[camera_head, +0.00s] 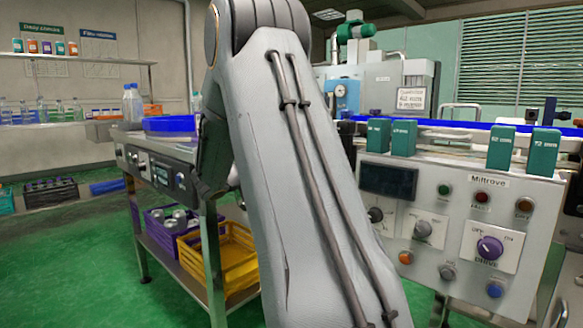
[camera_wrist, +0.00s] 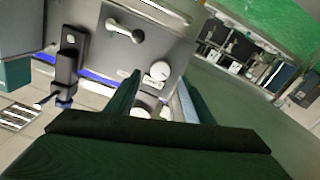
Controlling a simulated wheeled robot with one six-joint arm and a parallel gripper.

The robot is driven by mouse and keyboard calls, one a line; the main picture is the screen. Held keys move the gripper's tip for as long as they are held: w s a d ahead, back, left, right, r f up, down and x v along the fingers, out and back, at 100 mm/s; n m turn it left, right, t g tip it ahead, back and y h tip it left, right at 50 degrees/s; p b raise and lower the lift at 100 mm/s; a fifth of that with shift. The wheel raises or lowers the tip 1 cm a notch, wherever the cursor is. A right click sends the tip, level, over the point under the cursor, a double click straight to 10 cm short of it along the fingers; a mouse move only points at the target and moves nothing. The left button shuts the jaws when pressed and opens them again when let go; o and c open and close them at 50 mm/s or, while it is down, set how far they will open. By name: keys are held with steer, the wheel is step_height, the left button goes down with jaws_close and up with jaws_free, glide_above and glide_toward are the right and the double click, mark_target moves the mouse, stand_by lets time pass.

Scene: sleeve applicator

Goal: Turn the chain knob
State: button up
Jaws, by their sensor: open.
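In the head view, a pale control panel (camera_head: 455,205) at right carries a purple knob (camera_head: 489,248) labelled DRIVE, a grey knob (camera_head: 423,229) and a dark knob (camera_head: 375,214). I cannot read which knob is marked chain. In the wrist view, my gripper (camera_wrist: 160,78) is open, its two dark green fingers pointing at a grey metal panel face (camera_wrist: 179,48). A round pale knob (camera_wrist: 160,70) shows by the fingertips, and another pale round part (camera_wrist: 143,113) is partly hidden between the fingers. I cannot tell contact.
A black-knobbed lever (camera_wrist: 125,32) sticks out of the panel in the wrist view. Green blocks (camera_head: 501,148) stand on top of the control panel. A steel table (camera_head: 210,225) at left holds a yellow crate (camera_head: 232,258) below. The green floor (camera_head: 75,255) at left is clear.

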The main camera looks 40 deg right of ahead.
steer(key=shift+w+d+b, duration=0.15)
steer(key=shift+d+b, duration=0.2)
steer(key=shift+d, duration=1.8)
steer(key=shift+c, duration=0.2)
steer(key=c, duration=1)
